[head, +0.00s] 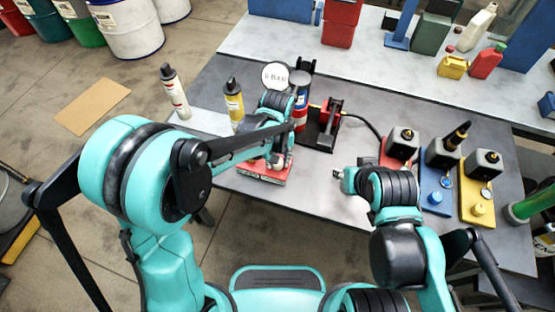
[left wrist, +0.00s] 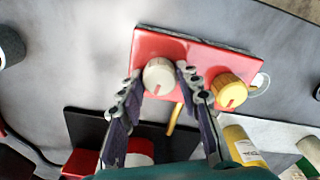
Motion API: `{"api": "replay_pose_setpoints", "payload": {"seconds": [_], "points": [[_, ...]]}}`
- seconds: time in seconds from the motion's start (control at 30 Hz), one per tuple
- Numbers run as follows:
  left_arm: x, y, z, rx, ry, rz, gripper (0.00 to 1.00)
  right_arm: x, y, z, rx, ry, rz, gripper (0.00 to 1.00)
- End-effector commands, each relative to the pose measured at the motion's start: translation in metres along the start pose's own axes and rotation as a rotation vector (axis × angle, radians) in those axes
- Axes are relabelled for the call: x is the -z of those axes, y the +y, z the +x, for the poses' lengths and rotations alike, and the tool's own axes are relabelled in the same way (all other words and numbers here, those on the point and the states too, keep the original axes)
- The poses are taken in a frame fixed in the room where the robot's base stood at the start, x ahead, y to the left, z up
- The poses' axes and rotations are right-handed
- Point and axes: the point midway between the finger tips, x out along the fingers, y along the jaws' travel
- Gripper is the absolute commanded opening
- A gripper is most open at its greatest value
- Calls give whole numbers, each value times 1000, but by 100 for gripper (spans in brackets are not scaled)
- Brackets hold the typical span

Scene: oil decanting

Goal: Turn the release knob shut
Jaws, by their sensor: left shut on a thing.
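A red panel (left wrist: 205,55) carries a pale grey knob (left wrist: 158,76) and a yellow knob (left wrist: 229,91), each with a red mark on its face. The frames do not show which one is the release knob. My left gripper (left wrist: 158,77) is shut on the pale grey knob, one finger on each side of it. The yellow knob stands free just right of the right finger. In the head view the panel (head: 260,174) lies at the table's front edge, with my left gripper (head: 275,161) over it and hiding the knobs. My right gripper (head: 341,174) hangs apart from the panel; its fingers are too small to read.
A black stand with a red part (head: 326,125) is behind the panel. Red, blue and yellow stations (head: 472,206) with dark blocks are at the right. Bare table lies between.

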Motion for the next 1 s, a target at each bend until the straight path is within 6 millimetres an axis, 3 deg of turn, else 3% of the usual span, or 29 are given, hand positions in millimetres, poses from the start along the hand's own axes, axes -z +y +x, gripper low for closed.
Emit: {"api": "replay_pose_setpoints", "payload": {"seconds": [0.3,0.9,0.93,1.0], "points": [[0,0,0,0,1,-137,5,-1,0,1,0,0,0,40],[0,0,0,0,1,-171,5,-1,0,1,0,0,0,40],[0,0,0,0,1,-171,41,-1,0,1,0,0,0,40],[0,0,0,0,1,-171,55,-1,0,1,0,0,0,40]]}}
